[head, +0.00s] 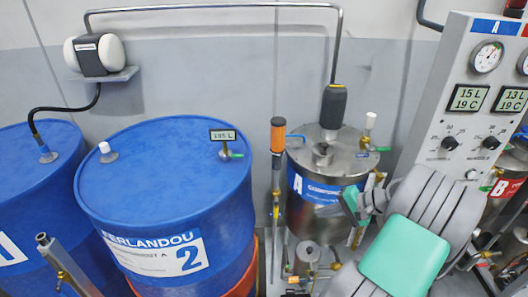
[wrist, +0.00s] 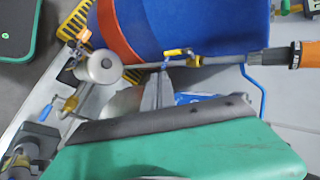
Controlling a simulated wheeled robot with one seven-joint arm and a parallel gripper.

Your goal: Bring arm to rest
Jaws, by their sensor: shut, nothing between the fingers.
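My gripper (wrist: 157,82) shows in the wrist view as two grey fingers close together, with nothing between them. In front of them is a large green and grey part of my own arm, which hides the lower part of that view. In the head view my arm is folded at the lower right, in front of the steel tank marked A (head: 305,212) and the control panel (head: 437,128).
A blue drum marked 2 (head: 150,180) stands left of the tank, with another blue drum (head: 30,160) farther left. An orange-handled upright pipe (head: 277,140) stands between drum and tank. Small pipes and valves lie low near my arm. A pump (head: 95,52) sits on a wall shelf.

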